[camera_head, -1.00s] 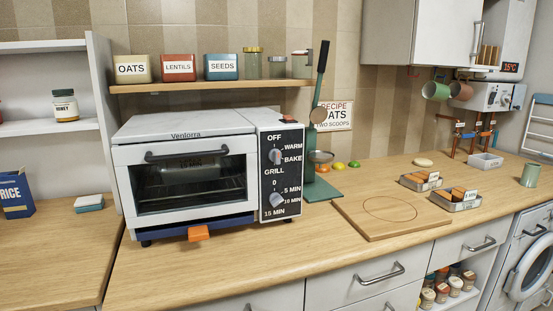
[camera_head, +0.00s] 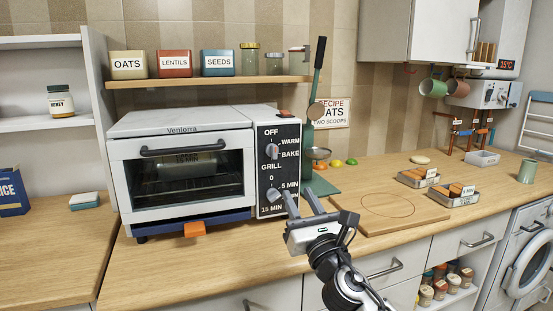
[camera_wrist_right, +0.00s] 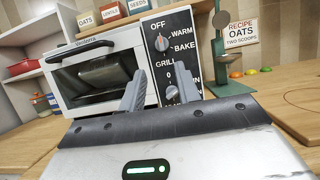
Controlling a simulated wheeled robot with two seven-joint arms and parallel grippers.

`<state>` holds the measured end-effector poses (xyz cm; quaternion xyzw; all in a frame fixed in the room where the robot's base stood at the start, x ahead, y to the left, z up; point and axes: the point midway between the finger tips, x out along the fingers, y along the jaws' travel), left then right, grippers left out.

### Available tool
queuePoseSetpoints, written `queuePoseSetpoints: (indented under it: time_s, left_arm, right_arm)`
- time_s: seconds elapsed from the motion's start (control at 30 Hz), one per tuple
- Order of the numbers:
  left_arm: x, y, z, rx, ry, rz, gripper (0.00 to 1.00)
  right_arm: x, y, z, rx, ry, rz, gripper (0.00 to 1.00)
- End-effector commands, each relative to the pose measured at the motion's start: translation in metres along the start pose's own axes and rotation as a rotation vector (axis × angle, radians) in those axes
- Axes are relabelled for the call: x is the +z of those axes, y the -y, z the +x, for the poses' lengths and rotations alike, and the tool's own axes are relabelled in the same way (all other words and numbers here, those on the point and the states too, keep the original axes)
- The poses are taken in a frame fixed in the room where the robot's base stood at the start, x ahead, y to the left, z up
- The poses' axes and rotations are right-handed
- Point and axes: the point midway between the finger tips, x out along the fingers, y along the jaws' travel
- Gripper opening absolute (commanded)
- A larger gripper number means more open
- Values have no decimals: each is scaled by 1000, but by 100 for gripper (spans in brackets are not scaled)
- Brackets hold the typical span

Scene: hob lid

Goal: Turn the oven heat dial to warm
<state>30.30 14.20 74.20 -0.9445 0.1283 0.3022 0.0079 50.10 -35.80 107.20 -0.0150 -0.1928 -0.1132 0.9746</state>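The white oven (camera_head: 180,125) stands on the wooden counter with its glass door shut. Its dark control panel is on the right side. The heat dial (camera_head: 271,152) is the upper grey knob, among the words OFF, WARM, BAKE and GRILL; its exact setting is too small to tell. It also shows uncovered in the right wrist view (camera_wrist_right: 161,43). The lower timer dial (camera_head: 273,194) is a second grey knob. My right gripper (camera_head: 302,203) is open and empty, in front of and below the panel, apart from both dials. My left gripper is not in view.
A shelf with labelled tins (camera_head: 175,64) runs above the oven. A green stand (camera_head: 318,187) is close right of the panel. A wooden board (camera_head: 385,213) and small trays (camera_head: 452,199) lie farther right. An orange tab (camera_head: 195,229) sticks out below the oven.

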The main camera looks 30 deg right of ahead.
Motion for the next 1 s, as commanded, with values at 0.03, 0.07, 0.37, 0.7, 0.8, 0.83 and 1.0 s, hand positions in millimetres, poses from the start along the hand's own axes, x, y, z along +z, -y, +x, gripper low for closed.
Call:
queuePoseSetpoints:
  time_s: [0.03,0.07,0.37,0.7,0.8,0.83,1.0]
  left_arm:
    - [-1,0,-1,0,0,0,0]
    - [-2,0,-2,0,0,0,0]
    - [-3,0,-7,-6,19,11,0]
    - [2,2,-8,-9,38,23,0]
    - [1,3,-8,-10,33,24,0]
    - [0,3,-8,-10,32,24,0]
    - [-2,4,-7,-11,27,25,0]
  right_arm:
    - [3,1,4,-1,8,-20,33]
    - [3,1,6,-2,9,-25,33]
    - [6,1,60,-3,9,-19,33]
    - [4,1,130,-3,6,-14,33]
    - [3,1,143,-4,5,-16,33]
    - [2,1,147,-3,5,-16,33]
    - [2,1,158,-2,4,-16,33]
